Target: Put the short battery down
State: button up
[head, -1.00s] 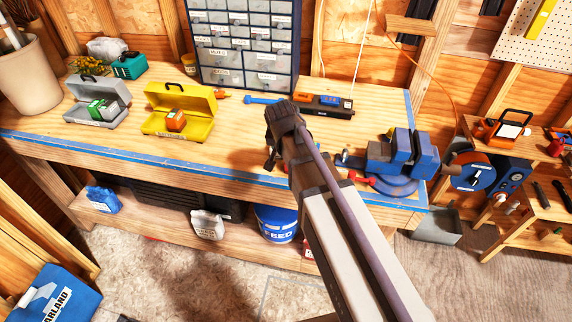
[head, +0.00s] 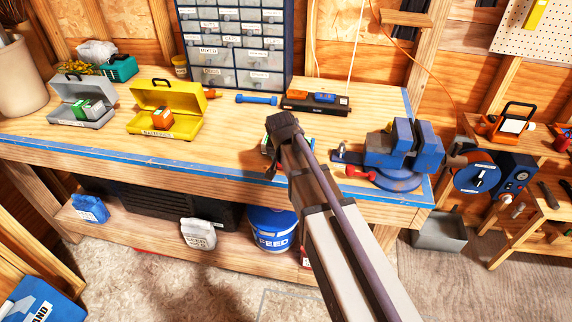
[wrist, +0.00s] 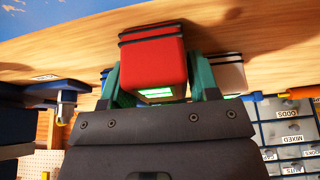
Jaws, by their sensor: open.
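A red block with black bands (wrist: 152,62), which looks like the short battery, is between my gripper's green fingers in the wrist view. Its far end is at the wooden bench top (wrist: 258,38), and a bright green patch shows on its near end. My gripper (wrist: 158,84) is open around it; whether a finger still touches it I cannot tell. In the head view my gripper (head: 286,143) is low over the bench's middle, and my arm hides the block. A pale block with a dark band (wrist: 230,74) shows behind the right finger in the wrist view.
A yellow case (head: 165,124) holding an orange block and a grey case (head: 80,112) stand at left. A blue dumbbell-shaped thing (head: 256,99) and a dark charger-like bar (head: 316,104) lie behind my gripper. A blue vise (head: 400,160) stands close at right. Bench between yellow case and gripper is clear.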

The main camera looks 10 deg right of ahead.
jog(key=shift+r, duration=0.1)
jog(key=c, duration=0.8)
jog(key=shift+o, duration=0.2)
jog(key=shift+r, duration=0.15)
notch_tip(320, 180, up, 10)
jog(key=p, duration=1)
